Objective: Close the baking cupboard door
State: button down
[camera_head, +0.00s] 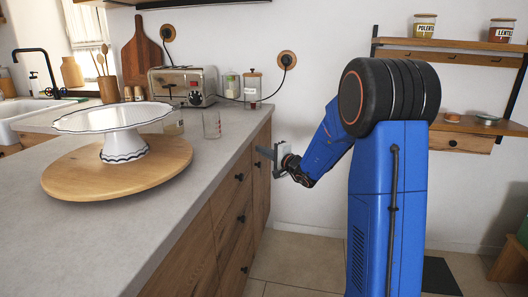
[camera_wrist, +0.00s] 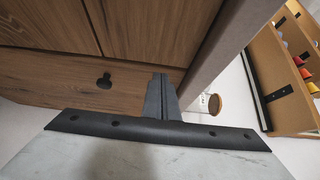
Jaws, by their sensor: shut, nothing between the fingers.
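My gripper (camera_head: 260,151) is at the far end of the wooden counter front, just below the countertop edge. Its two fingers are together with nothing between them. In the wrist view the shut fingers (camera_wrist: 160,90) point at a wooden front panel (camera_wrist: 50,75) with a black knob (camera_wrist: 104,79). The fingertips are at or very near the wood; I cannot tell whether they touch. The narrow far cupboard door (camera_head: 261,190) looks about flush with the fronts beside it. No label shows which one is the baking cupboard.
The grey countertop (camera_head: 95,225) holds a round wooden board (camera_head: 70,185) with a white cake stand (camera_head: 125,115), a toaster (camera_head: 185,85) and a glass (camera_head: 211,124). Drawers (camera_head: 232,240) line the front. Wall shelves (camera_head: 450,43) hang at right. Floor (camera_head: 305,260) is clear between counter and arm.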

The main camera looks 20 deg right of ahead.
dwell(0.3)
jog(key=v, duration=1.7)
jog(key=s+a+f+n+g+y, duration=0.15)
jog(key=s+a+n+g, duration=0.35)
jog(key=s+a, duration=0.5)
jog(key=s+a+n+g+y, duration=0.3)
jog(key=s+a+n+g, duration=0.15)
jog(key=s+a, duration=0.5)
jog(key=s+a+f+n+g+h, duration=0.2)
jog(key=s+f+g+h, duration=0.2)
jog(key=s, duration=0.6)
jog(key=s+d+n+t+h, duration=0.1)
jog(key=s+d+n+h, duration=0.1)
jog(key=s+d+h, duration=0.4)
jog(key=shift+s+d+h, duration=0.35)
jog(key=shift+s+d, duration=0.6)
jog(key=shift+d, duration=0.5)
jog(key=shift+n, duration=0.25)
